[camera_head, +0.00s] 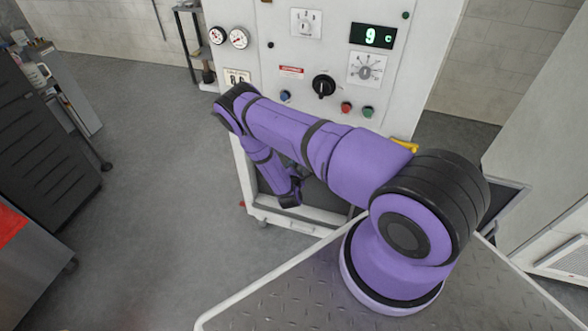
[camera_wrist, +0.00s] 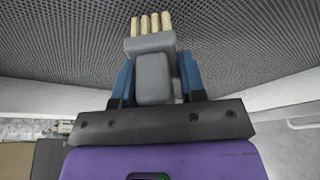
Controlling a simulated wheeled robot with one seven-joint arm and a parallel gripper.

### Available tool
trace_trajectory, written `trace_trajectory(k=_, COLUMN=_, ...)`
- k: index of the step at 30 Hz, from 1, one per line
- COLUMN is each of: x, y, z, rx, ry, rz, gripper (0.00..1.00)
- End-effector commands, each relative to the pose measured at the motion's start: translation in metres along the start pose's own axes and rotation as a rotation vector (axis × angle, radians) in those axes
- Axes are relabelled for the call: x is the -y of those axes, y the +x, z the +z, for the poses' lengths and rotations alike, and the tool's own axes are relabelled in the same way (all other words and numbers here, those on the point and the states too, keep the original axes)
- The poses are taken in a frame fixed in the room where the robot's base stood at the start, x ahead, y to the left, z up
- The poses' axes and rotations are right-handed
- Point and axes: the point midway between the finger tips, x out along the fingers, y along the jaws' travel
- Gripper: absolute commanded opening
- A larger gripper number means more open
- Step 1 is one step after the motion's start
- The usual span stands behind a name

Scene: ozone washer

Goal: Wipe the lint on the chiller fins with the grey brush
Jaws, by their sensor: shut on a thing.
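My gripper (camera_wrist: 154,88) shows in the wrist view with its blue fingers shut on the grey brush (camera_wrist: 152,72). The brush is a grey block with several pale bristle tufts at its far end, pointing up in the picture. Behind the tufts lie the chiller fins (camera_wrist: 240,42), a dark, fine-ribbed surface. I cannot tell whether the bristles touch the fins. No distinct lint shows on the part of the fins in view. In the head view my purple arm reaches down to the chiller's lower front and hides much of it; the gripper and brush cannot be made out there.
The white chiller cabinet (camera_head: 282,62) carries gauges (camera_head: 239,38), a black knob (camera_head: 323,86) and a display reading 9 C (camera_head: 373,36). A dark cabinet (camera_head: 38,140) stands at the left. A white unit (camera_head: 540,150) stands at the right. Grey floor (camera_head: 150,190) is clear left of the chiller.

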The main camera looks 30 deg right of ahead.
Motion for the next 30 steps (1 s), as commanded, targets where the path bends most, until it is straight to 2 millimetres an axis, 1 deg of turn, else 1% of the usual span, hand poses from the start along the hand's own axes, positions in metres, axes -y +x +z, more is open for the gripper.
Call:
trace_trajectory(k=11, x=0.0, y=0.001, z=0.0, rx=0.0, ry=0.0, rz=0.0, gripper=0.16)
trace_trajectory(k=30, x=0.0, y=0.011, z=0.003, rx=0.0, ry=0.001, rz=0.0, gripper=0.16)
